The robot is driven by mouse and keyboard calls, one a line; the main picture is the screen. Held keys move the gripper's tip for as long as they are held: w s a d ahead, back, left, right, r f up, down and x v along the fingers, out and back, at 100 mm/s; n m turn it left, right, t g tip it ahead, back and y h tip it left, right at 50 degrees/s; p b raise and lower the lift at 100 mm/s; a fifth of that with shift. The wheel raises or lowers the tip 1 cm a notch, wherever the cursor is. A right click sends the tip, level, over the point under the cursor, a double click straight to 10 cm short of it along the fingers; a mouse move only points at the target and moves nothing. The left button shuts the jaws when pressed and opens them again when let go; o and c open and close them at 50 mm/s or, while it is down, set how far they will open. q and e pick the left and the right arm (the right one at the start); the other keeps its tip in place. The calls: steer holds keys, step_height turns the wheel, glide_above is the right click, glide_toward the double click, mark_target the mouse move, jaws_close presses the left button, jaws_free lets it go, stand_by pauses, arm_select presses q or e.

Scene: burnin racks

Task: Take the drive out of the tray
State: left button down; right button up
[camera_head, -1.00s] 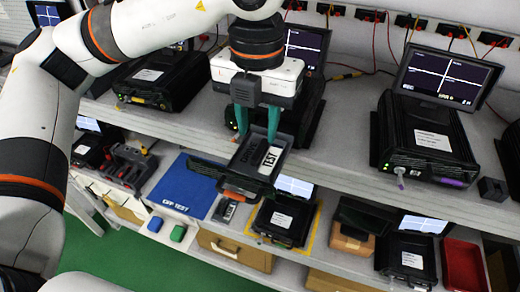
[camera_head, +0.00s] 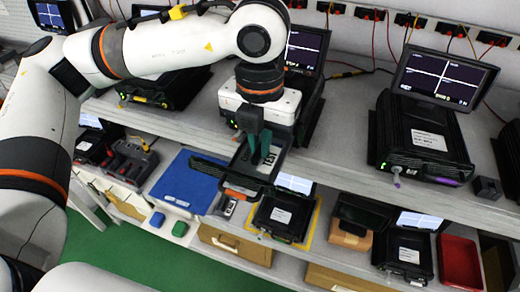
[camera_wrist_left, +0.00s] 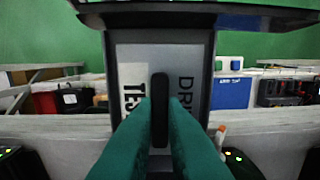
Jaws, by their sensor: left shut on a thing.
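The drive has a pale label reading TEST and DRIVE and lies in the dark tray (camera_head: 238,178), which sticks out over the shelf edge. In the left wrist view the drive's label (camera_wrist_left: 188,62) faces the camera, framed by the tray's dark sides (camera_wrist_left: 111,70). My left gripper (camera_head: 257,157) points down into the tray, its teal fingers close together. In the left wrist view its fingertips (camera_wrist_left: 160,108) are shut on a black upright grip (camera_wrist_left: 159,92) in the middle of the drive. The fingers hide part of the label. My right gripper is not in view.
On the upper shelf, a black unit with a screen (camera_head: 425,135) stands to the right. Below are a blue mat (camera_head: 187,185), a black unit on a yellow-edged mat (camera_head: 283,215) and a red bin (camera_head: 459,263). Cables hang along the back wall.

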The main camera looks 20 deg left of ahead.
arm_select(q)
step_height(320, 180, up, 8)
steer(key=shift+d+r+b, duration=0.1)
steer(key=shift+b, duration=0.85)
step_height(320, 180, up, 5)
steer(key=shift+r+p, duration=0.15)
steer(key=shift+p, duration=0.95)
